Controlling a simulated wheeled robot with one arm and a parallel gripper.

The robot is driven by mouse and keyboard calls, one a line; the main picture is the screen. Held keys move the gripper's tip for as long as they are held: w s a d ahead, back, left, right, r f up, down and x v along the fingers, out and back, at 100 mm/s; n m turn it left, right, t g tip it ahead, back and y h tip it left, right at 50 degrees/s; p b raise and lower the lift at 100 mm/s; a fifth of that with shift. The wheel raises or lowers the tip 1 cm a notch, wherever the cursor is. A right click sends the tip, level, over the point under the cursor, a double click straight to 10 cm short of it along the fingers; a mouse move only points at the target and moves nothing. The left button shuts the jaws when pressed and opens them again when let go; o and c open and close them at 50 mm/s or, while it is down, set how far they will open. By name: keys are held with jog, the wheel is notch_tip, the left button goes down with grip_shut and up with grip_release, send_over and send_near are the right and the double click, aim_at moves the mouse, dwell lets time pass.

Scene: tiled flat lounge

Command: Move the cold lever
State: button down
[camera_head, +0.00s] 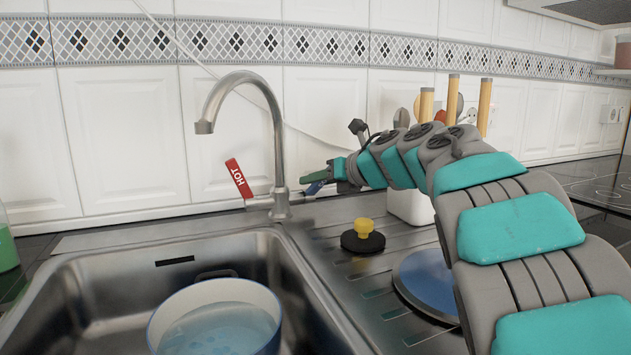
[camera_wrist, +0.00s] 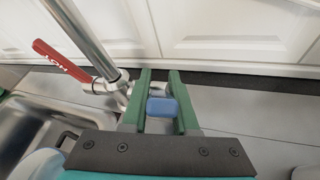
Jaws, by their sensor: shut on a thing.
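The tap (camera_head: 277,160) stands at the sink's back edge, with its spout curving over the basin. The red lever marked HOT (camera_head: 239,178) is on its left side and tilts up and to the left. It also shows in the wrist view (camera_wrist: 62,62). The blue cold lever (camera_head: 317,188) is on the tap's right side. In the wrist view the blue lever (camera_wrist: 162,107) lies between the green fingers of my gripper (camera_wrist: 160,80). My gripper (camera_head: 315,178) is shut on it, just right of the tap. Part of the lever is hidden by the fingers.
A pot of water (camera_head: 217,312) sits in the sink (camera_head: 105,300). A black stopper with a yellow knob (camera_head: 363,236) and a blue round thing (camera_head: 428,284) lie on the drainboard. A white utensil holder (camera_head: 408,207) stands behind my arm. The tiled wall is close behind.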

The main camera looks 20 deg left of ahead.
jog(key=shift+d+f+b, duration=0.1)
jog(key=shift+f+b, duration=0.25)
jog(key=shift+b, duration=0.7)
jog(key=shift+s+b, duration=0.1)
jog(key=shift+b, duration=0.8)
jog(key=shift+r+t, duration=0.1)
jog(key=shift+t, duration=0.2)
jog(key=shift+r, duration=0.15)
jog(key=c, duration=0.7)
grip_release()
jog(key=shift+s+d, duration=0.1)
